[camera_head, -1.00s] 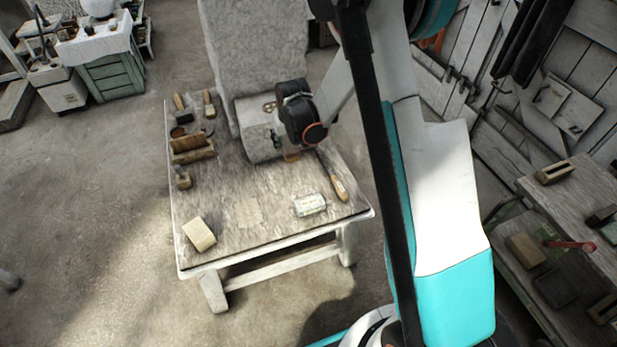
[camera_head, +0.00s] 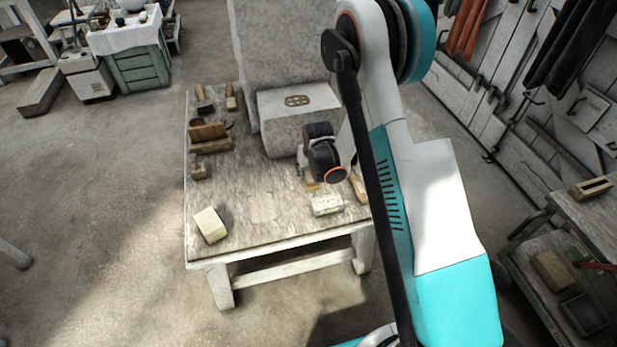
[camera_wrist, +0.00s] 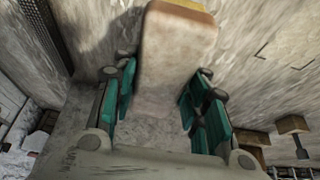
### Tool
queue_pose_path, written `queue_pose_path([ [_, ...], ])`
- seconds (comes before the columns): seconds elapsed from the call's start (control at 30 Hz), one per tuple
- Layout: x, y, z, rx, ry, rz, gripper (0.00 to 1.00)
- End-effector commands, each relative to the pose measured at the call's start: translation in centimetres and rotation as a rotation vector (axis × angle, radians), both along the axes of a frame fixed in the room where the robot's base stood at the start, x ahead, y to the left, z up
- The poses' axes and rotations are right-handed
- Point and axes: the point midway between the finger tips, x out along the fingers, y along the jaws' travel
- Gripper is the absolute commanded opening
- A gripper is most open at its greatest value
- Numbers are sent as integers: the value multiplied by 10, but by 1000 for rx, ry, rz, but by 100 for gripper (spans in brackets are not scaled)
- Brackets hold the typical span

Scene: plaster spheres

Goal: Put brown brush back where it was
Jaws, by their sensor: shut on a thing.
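My gripper (camera_wrist: 163,80) is shut on the brown brush (camera_wrist: 175,45). In the wrist view the brush is a pale, blurred block between the teal fingers, with a brown-yellow band at its far end. In the head view my gripper (camera_head: 318,165) is over the right part of the worktable (camera_head: 225,245), in front of the stone block (camera_head: 298,118). A small brown part of the brush (camera_head: 312,184) shows just below it; my wrist hides the rest. I cannot tell whether the brush touches the tabletop.
A cream block (camera_head: 210,225) lies at the table's front left. A pale labelled pack (camera_head: 327,204) and a wooden-handled tool (camera_head: 358,188) lie close to my gripper. A wooden plane (camera_head: 208,137) and other tools line the left edge. The front middle is clear.

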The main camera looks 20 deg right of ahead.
Motion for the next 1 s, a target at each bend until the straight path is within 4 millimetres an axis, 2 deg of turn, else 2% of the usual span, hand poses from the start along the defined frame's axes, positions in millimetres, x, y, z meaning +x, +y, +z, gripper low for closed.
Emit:
queue_pose_path([
  [0.23, 0, 0, -37, 0, 0, 0, 22],
  [0.63, 0, 0, -40, 0, 0, 0, 22],
  [0.67, 0, 0, -40, 0, 0, 0, 43],
  [0.73, 0, 0, -40, 0, 0, 0, 59],
  [1.0, 0, 0, -40, 0, 0, 0, 61],
])
